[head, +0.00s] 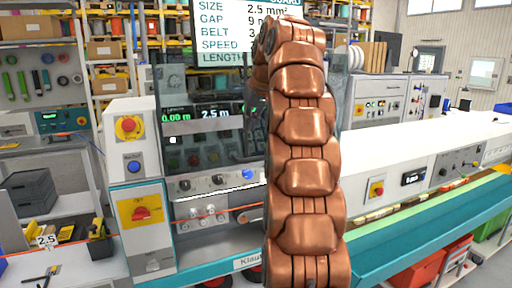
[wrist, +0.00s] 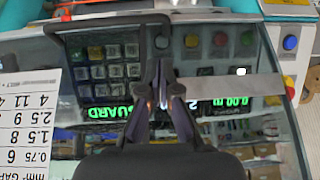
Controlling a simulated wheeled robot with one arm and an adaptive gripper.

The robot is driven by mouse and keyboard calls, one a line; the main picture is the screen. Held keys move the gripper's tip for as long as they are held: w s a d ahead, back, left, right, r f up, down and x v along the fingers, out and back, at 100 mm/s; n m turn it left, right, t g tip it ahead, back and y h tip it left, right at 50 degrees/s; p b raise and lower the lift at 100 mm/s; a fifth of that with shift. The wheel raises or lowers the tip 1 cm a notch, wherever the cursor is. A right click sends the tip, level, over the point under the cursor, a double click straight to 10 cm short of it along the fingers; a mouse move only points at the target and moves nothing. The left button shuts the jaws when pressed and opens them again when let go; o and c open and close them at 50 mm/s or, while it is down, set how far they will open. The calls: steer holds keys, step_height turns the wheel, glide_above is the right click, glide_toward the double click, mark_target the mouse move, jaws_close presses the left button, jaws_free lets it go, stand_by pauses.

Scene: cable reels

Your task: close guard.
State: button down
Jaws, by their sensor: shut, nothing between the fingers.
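The guard (head: 210,85) is a tinted see-through panel on the machine, left of my copper arm in the head view. Part of it is hidden behind the arm. In the wrist view the clear panel spans much of the picture, with a dark bar handle (wrist: 100,20) along its upper part. My gripper (wrist: 163,68) is shut and empty, its fingertips just below the handle's right end in that picture. I cannot tell whether it touches the handle or panel. A display (wrist: 108,112) reads GUARD, upside down.
A control box with a red stop button (head: 128,126) and a red-yellow switch (head: 141,212) stands left of the guard. A long white machine (head: 430,160) with a teal front edge extends right. A keypad (wrist: 110,60) shows beside the gripper. A printed card (wrist: 30,115) is at left.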

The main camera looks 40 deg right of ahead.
steer(key=d+r, duration=0.2)
steer(key=d, duration=0.2)
steer(key=b, duration=0.4)
glide_above(256, 158)
steer(key=shift+h, duration=0.4)
steer(key=f, duration=0.9)
steer(key=shift+w+d, duration=0.15)
steer(key=shift+w, duration=0.2)
steer(key=shift+s+b, duration=0.15)
steer(key=shift+b, duration=0.15)
steer(key=shift+f, duration=0.1)
steer(key=shift+s+f+b, duration=0.15)
steer(key=shift+f+b, duration=0.45)
steer(key=shift+f, duration=0.05)
steer(key=shift+f, duration=0.15)
steer(key=shift+s+a+f, duration=0.15)
steer(key=shift+a+f, duration=0.05)
steer(key=shift+f, duration=0.45)
